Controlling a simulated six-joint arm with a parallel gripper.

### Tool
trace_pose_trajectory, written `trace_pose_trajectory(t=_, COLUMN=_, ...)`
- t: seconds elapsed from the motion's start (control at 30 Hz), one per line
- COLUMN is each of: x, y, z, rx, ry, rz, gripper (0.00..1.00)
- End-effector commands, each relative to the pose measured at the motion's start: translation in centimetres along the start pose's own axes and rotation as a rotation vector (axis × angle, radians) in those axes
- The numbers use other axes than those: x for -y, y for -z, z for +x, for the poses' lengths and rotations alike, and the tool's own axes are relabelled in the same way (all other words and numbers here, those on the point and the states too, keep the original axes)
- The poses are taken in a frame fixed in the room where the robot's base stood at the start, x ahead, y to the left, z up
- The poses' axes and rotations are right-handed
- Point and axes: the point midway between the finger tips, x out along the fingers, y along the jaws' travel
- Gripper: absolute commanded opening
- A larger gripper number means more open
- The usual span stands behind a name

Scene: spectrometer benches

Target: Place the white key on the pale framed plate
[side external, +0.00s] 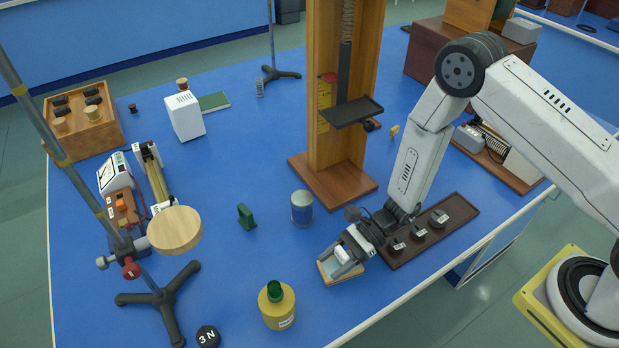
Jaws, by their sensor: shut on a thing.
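My gripper (342,260) is low over the table in the side external view, pointing down and to the left. It is shut on the small white key (343,253), which is partly covered by the jaws. The pale framed plate (345,276), with a wooden-coloured rim, lies directly under the jaws. The gripper hides much of the plate. I cannot tell whether the key touches the plate.
A dark tray with weights (460,209) lies right of my gripper. A blue-grey can (302,208), a green block (245,215) and a yellow bottle (277,307) stand to the left. A tall wooden stand (340,155) rises behind. The blue table is clear between them.

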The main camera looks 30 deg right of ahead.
Motion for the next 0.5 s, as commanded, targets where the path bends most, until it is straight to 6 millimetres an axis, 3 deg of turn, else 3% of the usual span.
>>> trace_pose_trajectory(t=0.07, x=0.01, y=0.18, z=0.07, rx=0.000, ry=0.000, rz=0.000, gripper=0.00)
trace_pose_trajectory(t=0.1, x=0.02, y=0.16, z=0.07, rx=0.000, ry=0.000, rz=0.000, gripper=0.64)
trace_pose_trajectory(t=0.2, x=0.02, y=0.15, z=0.06, rx=0.000, ry=0.000, rz=0.000, gripper=0.90)
trace_pose_trajectory(t=0.5, x=0.01, y=0.13, z=0.05, rx=0.000, ry=0.000, rz=0.000, gripper=0.90)
